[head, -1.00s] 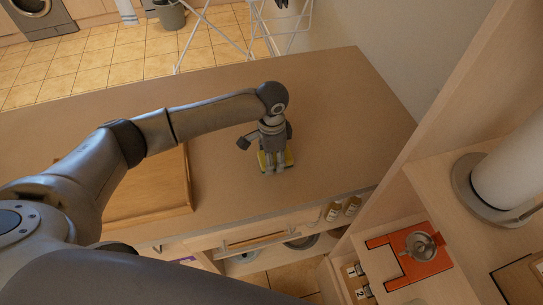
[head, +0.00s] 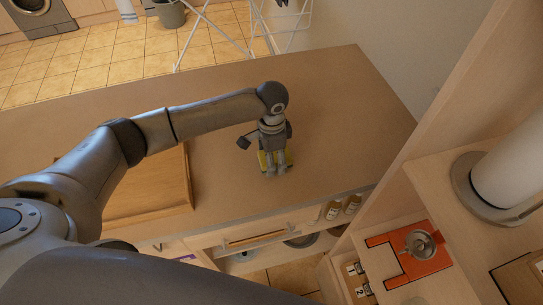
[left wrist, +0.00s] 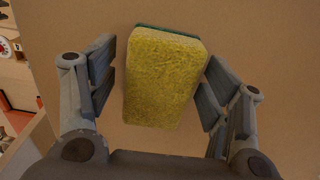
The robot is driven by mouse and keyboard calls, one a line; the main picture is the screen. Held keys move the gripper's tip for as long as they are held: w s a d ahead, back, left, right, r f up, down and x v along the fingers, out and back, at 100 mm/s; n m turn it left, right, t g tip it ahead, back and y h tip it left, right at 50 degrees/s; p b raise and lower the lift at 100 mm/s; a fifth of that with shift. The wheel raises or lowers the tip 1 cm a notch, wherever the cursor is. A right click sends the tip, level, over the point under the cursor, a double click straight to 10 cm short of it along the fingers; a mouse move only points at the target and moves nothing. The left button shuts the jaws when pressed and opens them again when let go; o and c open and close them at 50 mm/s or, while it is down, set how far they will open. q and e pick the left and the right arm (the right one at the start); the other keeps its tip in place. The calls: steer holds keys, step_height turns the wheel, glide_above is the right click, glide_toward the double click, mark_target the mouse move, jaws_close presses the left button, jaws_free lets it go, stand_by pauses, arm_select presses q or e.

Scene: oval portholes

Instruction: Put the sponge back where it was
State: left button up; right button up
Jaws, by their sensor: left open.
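The sponge (left wrist: 162,80), yellow with a dark green layer at its far edge, lies on the wooden countertop (head: 325,120). In the head view the sponge (head: 263,161) shows in part behind my left gripper (head: 275,170), which points down over it. In the left wrist view my left gripper (left wrist: 158,95) is open, with one finger on each side of the sponge. A small gap shows at the left finger; the right finger is very close, and I cannot tell whether it touches. My right gripper is not in view.
A wooden tray (head: 188,190) lies on the counter left of the sponge, under my arm. A shelf with an orange-red object (head: 421,262) and a white cylinder (head: 510,175) stands at the right. Small bottles (head: 342,208) sit below the counter's front edge. The counter's far right is clear.

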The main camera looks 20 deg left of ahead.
arm_select(q)
step_height(320, 180, up, 12)
steer(key=b, duration=0.1)
steer(key=shift+b, duration=0.3)
steer(key=shift+f, duration=0.1)
stand_by(0.3)
